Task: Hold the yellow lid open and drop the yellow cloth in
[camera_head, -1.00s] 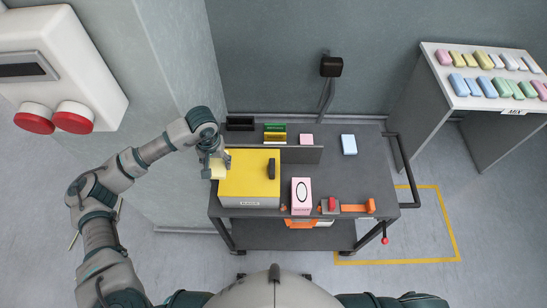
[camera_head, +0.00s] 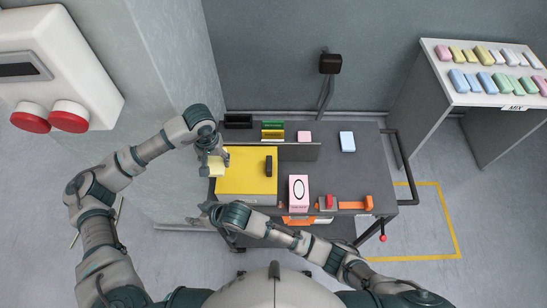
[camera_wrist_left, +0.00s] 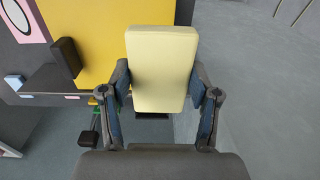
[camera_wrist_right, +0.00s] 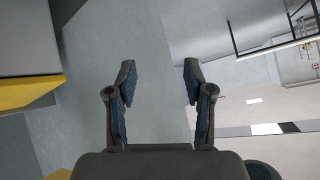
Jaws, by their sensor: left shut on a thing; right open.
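The yellow lid (camera_head: 246,172) lies flat and closed on a grey box at the left of the cart, with a dark handle (camera_head: 269,166) near its right side. My left gripper (camera_head: 213,162) is shut on the pale yellow cloth (camera_wrist_left: 162,68), a block-like piece held at the lid's left edge. The cloth also shows in the head view (camera_head: 218,166). My right gripper (camera_wrist_right: 158,82) is open and empty. In the head view it is at the box's front left corner, its fingers largely hidden by my wrist. The lid's edge (camera_wrist_right: 30,93) shows left in the right wrist view.
A pink box (camera_head: 299,190) stands right of the yellow-lidded box. A red and orange device (camera_head: 343,202) sits at the cart's front right. Behind are a low grey panel, small coloured blocks and a light blue block (camera_head: 347,141). A side table (camera_head: 478,100) holds several coloured pieces.

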